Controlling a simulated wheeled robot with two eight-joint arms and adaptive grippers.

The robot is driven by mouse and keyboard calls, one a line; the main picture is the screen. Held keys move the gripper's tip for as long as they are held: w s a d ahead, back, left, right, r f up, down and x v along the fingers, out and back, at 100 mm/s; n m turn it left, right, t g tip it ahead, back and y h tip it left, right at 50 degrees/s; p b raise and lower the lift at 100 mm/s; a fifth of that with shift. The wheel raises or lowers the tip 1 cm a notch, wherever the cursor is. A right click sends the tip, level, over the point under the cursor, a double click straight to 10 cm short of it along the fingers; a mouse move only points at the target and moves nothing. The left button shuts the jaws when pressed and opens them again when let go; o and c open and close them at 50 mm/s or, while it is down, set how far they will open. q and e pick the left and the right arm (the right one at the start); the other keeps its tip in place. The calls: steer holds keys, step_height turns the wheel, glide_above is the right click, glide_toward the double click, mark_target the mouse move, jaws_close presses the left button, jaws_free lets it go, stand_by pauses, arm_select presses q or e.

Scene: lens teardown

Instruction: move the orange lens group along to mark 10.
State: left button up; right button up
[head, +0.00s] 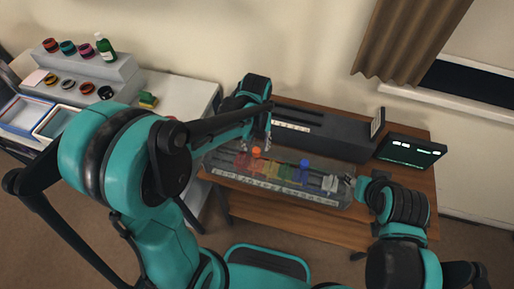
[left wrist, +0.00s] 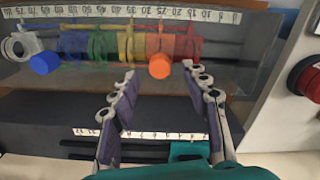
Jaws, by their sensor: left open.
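The orange lens group (head: 257,165) stands in the row on the clear-sided rail, with an orange round knob (head: 256,151) on top. In the left wrist view the orange knob (left wrist: 160,66) shows between and just beyond the fingertips, with the orange body (left wrist: 160,43) behind it. My left gripper (head: 268,137) is open and empty above the rail; its spread fingers also show in the left wrist view (left wrist: 159,78). Beside the orange group are a red one (left wrist: 188,46) and a yellow one (left wrist: 132,44). My right gripper (head: 350,184) is at the rail's right end; its jaws are unclear.
Green (left wrist: 103,44) and blue (left wrist: 73,44) groups and a grey ring mount (left wrist: 20,46) continue the row. A numbered scale strip (head: 275,187) runs along the front. A dark long block (head: 320,132) stands behind, and a small screen (head: 412,151) is at right.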

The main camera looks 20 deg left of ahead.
mark_target(256, 150)
arm_select(q)
steer(key=shift+f+b, duration=0.35)
steer(key=shift+f, duration=1.2)
jaws_close()
steer(key=a, duration=0.8)
steer(key=shift+w+a, duration=0.2)
steer(key=shift+a, duration=0.15)
steer(key=shift+c, duration=0.9)
jaws_free()
steer(key=shift+o, duration=0.9)
steer(key=shift+a, duration=0.2)
